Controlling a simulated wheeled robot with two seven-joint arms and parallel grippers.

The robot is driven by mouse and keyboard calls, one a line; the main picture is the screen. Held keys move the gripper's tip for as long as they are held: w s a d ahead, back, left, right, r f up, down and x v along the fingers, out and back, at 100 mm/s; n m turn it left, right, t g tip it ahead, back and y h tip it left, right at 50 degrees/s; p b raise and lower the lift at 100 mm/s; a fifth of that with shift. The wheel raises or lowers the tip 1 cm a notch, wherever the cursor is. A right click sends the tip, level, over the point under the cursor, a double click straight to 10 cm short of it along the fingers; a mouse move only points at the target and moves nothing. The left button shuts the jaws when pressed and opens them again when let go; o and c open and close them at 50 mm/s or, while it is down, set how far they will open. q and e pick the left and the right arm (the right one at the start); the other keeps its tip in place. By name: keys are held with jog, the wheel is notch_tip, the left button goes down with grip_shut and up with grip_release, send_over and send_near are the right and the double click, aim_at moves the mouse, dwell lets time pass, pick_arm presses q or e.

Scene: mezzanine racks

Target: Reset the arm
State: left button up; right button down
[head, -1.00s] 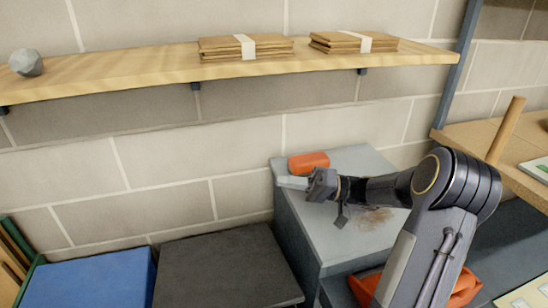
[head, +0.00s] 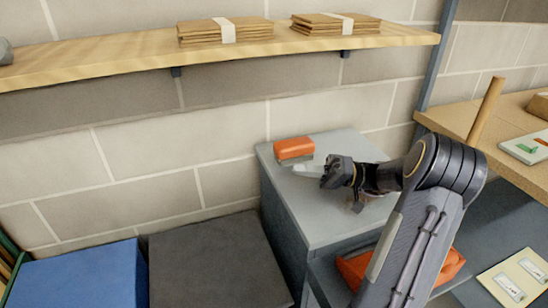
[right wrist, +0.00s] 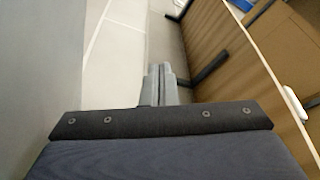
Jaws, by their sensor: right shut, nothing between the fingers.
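My right gripper (head: 309,170) is in the head view, above the top of a grey cabinet (head: 290,212). Its fingers point left and are shut with nothing between them. In the right wrist view the fingers (right wrist: 160,84) show close together at the middle, with no object in them. An orange and grey block (head: 294,150) rests on the cabinet top, just behind and left of the fingertips and apart from them in the picture. My left gripper is not in view.
A wooden shelf (head: 110,58) with paper bundles (head: 226,31) runs along the block wall above. A blue box (head: 80,278) and a dark grey box (head: 215,262) stand at lower left. An orange item (head: 352,268) lies under the cabinet top. A wooden shelf with a post (head: 486,110) stands at right.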

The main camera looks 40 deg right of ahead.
jog(key=shift+s, duration=0.1)
jog(key=s+a+g+h, duration=0.2)
jog(key=s+a+g, duration=0.1)
jog(key=a, duration=0.5)
jog(key=s+a+g+h, duration=0.2)
jog(key=a+g, duration=0.2)
jog(key=a, duration=0.4)
jog(key=s+a+f+t+h, duration=0.1)
jog(key=s+a+f+h, duration=0.1)
jog(key=s+f+h, duration=0.3)
jog(key=s+a+f+t+h, duration=0.1)
jog(key=s+a+h, duration=0.2)
jog(key=s, duration=0.5)
notch_tip(320, 180, up, 13)
jog(key=p, duration=1.4)
jog(key=shift+w+d+r+m+h, duration=0.15)
jog(key=shift+w+m+h, duration=0.05)
jog(key=shift+m+h, duration=0.2)
